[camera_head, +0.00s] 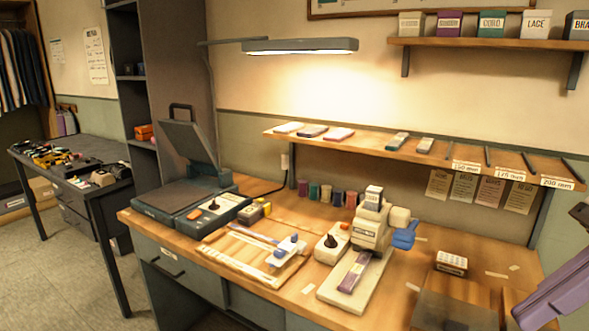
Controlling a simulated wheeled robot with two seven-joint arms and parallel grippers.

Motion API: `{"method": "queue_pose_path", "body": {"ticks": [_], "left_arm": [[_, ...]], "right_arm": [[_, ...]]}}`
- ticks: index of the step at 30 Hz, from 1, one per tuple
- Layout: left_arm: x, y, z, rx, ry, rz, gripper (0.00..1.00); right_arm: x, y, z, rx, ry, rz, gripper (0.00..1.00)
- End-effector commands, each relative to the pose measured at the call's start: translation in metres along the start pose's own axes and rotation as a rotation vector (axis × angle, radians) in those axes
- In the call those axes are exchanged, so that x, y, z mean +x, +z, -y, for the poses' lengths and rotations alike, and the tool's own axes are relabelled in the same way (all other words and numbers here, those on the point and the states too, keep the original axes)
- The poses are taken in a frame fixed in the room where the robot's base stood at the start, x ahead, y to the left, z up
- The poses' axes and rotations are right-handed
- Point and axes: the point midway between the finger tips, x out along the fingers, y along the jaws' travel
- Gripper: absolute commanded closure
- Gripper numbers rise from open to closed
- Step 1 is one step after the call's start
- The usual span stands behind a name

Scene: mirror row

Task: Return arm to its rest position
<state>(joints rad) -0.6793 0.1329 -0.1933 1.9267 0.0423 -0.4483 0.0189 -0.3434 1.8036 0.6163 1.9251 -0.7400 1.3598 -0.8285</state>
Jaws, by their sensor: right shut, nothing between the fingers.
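My right arm comes in at the right edge, with a dark joint at the edge and a purple part slanting down to the left. My right gripper (530,308) is at its lower end near the bottom right corner, over the right end of the wooden workbench (282,283). It is shut and empty, and only partly shows. My left gripper is not in view.
A shelf (365,147) and lamp (300,46) overhang the bench.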

Motion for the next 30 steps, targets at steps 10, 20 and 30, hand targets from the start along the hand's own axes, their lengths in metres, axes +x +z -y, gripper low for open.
{"method": "queue_pose_path", "body": {"ticks": [10,20,30], "left_arm": [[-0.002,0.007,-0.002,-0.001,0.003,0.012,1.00],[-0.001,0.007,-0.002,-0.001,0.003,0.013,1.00],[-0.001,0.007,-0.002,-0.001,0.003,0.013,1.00]], "right_arm": [[0.008,-0.039,-0.002,0.210,0.016,0.586,1.00],[0.025,-0.058,-0.007,0.347,0.026,0.971,1.00],[0.038,-0.060,0.011,0.606,0.073,1.255,1.00]]}}
